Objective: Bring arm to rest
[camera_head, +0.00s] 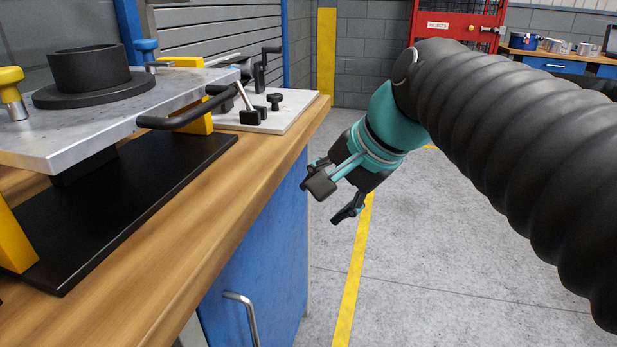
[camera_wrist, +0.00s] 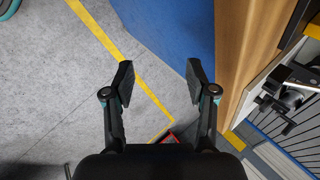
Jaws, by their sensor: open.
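My gripper (camera_head: 334,196) hangs at the end of my arm, out over the floor just right of the workbench edge in the head view. In the wrist view my gripper (camera_wrist: 158,82) has its two fingers spread wide apart with nothing between them. Behind the fingers show grey floor, a yellow line and the blue bench side. My arm, in a black ribbed sleeve, reaches in from the right side of the head view. It is bent, with the gripper pointing down and to the left.
The wooden workbench (camera_head: 190,215) with a blue cabinet (camera_head: 262,262) stands at left. It bears a metal plate fixture (camera_head: 150,108) on a black base and a white board (camera_head: 290,106) with clamps. A red cage (camera_head: 452,22) stands at the back. The grey floor (camera_head: 440,250) at right is clear.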

